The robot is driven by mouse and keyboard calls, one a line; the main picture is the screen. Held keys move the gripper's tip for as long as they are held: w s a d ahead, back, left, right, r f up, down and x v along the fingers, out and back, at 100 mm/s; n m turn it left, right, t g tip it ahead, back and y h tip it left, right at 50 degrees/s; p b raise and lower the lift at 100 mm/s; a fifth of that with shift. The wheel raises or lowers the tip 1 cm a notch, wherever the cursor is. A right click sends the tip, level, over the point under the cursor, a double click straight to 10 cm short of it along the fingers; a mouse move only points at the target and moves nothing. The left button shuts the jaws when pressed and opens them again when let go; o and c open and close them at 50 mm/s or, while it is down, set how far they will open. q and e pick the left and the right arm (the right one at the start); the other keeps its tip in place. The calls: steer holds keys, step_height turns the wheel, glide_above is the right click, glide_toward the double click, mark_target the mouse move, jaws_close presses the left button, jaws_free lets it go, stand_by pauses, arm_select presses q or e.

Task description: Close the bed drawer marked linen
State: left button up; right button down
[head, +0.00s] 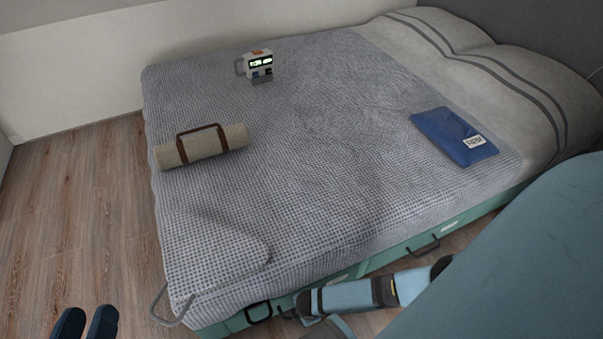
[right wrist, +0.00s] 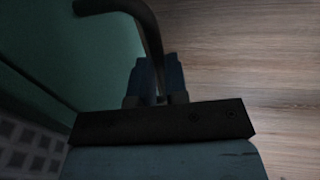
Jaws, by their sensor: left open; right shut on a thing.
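The bed's teal drawer fronts (head: 381,259) show along its near side below the blanket. Two pale label plates sit on them, one at the right (head: 449,227) and one near the middle (head: 339,279); both are too small to read. My right gripper (right wrist: 160,88) is shut on a dark drawer handle (right wrist: 148,25), with a teal front (right wrist: 95,55) beside it in the right wrist view. In the head view my right forearm partly hides the nearer drawer. I cannot tell how far that drawer stands out. My left gripper (head: 88,323) is open and empty above the floor at lower left.
Another dark handle (head: 423,249) is on the right drawer front. On the bed (head: 300,170) lie a rolled mat (head: 200,147), a small device (head: 260,66) and a blue pouch (head: 454,136). A grey wire rail (head: 215,286) is at the foot corner. Wooden floor (head: 85,200) at left is clear.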

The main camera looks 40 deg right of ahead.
steer(key=shift+w+d, duration=0.15)
steer(key=shift+w, duration=0.2)
steer(key=c, duration=1.1)
jaws_free()
steer(key=shift+c, duration=0.2)
arm_select(q)
steer(key=shift+s, duration=0.25)
steer(key=shift+r, duration=0.2)
arm_select(e)
steer(key=shift+s, duration=0.1)
steer(key=shift+r, duration=0.3)
arm_select(q)
step_height(320, 180, up, 9)
steer(key=n+t+p, duration=0.1)
steer(key=t+p, duration=0.2)
steer(key=p, duration=0.4)
steer(key=shift+s+a+n+t+p, duration=0.15)
steer(key=shift+s+n+t+p, duration=0.15)
steer(key=shift+s+n+p, duration=0.1)
arm_select(e)
step_height(320, 180, up, 13)
steer(key=s, duration=0.2)
steer(key=shift+s+a, duration=0.3)
steer(key=shift+a, duration=0.05)
arm_select(q)
steer(key=shift+r, duration=0.15)
